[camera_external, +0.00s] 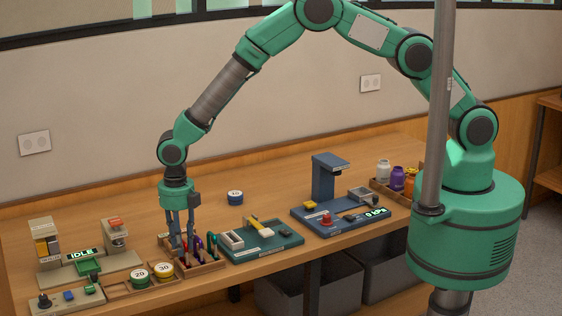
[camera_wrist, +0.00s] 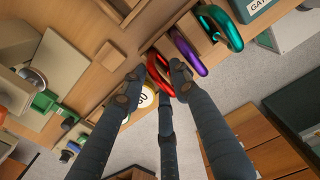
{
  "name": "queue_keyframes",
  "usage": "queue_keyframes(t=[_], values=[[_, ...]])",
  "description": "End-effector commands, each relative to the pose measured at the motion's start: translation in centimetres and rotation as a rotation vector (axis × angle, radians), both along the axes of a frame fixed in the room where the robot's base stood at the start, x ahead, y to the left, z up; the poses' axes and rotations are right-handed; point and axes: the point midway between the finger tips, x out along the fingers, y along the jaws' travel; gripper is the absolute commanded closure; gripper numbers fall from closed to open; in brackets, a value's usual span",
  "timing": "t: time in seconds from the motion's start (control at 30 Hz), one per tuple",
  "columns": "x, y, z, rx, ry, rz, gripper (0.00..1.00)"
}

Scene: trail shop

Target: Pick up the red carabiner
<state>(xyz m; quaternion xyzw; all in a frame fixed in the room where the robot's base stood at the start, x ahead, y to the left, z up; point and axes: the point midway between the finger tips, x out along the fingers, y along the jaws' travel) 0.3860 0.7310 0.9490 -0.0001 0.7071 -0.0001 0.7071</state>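The red carabiner (camera_wrist: 159,73) stands in a slot of a wooden rack, leftmost of three carabiners in the wrist view. My gripper (camera_wrist: 157,82) is over it with its dark fingers spread apart, one tip on each side of the carabiner and another finger below. Gaps show between the fingertips and the carabiner, though contact at the lower finger cannot be told. In the external view my gripper (camera_external: 184,249) points straight down into the wooden rack, and its fingers largely hide the red carabiner.
A purple carabiner (camera_wrist: 188,52) and a teal carabiner (camera_wrist: 221,28) stand close beside it in the rack (camera_external: 209,267). Tape rolls (camera_external: 139,276) sit left of them. A green tray (camera_external: 266,252) lies to the right. The table behind is mostly clear.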

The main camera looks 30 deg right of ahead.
Motion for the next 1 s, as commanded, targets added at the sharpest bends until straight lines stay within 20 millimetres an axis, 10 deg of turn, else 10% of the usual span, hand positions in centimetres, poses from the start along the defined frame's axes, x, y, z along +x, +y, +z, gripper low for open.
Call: queue_keyframes(t=[0.1, 0.57, 1.0], values=[[0.0, 0.0, 0.0, 0.000, 0.000, 0.000, 0.99], [0.0, 0.1, 0.4, 0.001, -0.001, 0.000, 1.00], [0.0, 0.1, 5.7, 0.003, -0.001, 0.000, 1.00]])
